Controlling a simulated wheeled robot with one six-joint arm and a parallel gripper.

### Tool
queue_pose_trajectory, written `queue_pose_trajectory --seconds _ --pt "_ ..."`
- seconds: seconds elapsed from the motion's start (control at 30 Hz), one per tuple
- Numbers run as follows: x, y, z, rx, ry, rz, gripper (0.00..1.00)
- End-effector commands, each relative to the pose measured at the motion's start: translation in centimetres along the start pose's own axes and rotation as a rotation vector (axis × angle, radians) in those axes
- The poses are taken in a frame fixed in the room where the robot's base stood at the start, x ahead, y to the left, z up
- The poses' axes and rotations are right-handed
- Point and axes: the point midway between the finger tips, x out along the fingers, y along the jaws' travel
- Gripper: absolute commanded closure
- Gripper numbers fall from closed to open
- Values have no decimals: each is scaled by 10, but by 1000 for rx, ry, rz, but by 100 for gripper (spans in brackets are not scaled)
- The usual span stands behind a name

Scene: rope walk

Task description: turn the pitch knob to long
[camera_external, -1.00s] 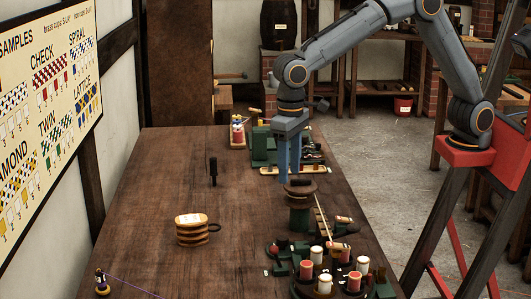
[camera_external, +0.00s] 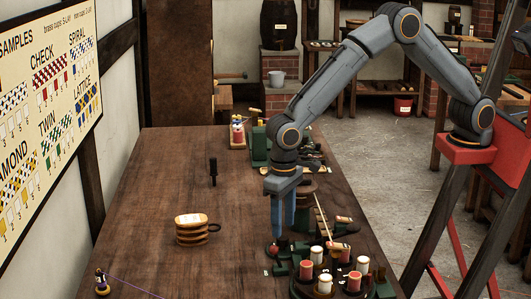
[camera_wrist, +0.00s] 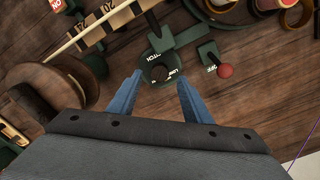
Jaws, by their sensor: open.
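The pitch knob (camera_wrist: 159,73) is a dark round knob on a green mount in the wrist view. White lettering around it reads "PITCH" and what looks like "LONG"; its exact pointing is too small to tell. My gripper (camera_wrist: 161,78) has its two blue fingers apart, one on each side of the knob in that view. Whether they touch it cannot be told. In the external view my gripper (camera_external: 282,236) points straight down over the machine at the table's right edge, and the knob is not clear there.
A red-ended lever (camera_wrist: 225,71) with an "OFF" label stands right of the knob. A numbered scale (camera_wrist: 105,17) and a round brown wooden top (camera_wrist: 55,83) lie left. Red and white spools (camera_external: 325,283) stand close in front. A striped mug (camera_external: 192,230) stands on the open table at left.

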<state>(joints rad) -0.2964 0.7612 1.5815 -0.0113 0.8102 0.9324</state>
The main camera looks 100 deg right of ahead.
Motion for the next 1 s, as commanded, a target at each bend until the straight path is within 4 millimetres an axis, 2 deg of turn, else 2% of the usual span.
queue_pose_trajectory --seconds 0.1,0.3,0.63,0.87,1.0 --pt "17 1 1 0 -1 2 55" --pt "34 0 0 0 0 0 55" --pt "38 0 0 0 0 0 55" --pt "38 0 0 0 0 0 94" --pt "38 0 0 -3 0 0 96"
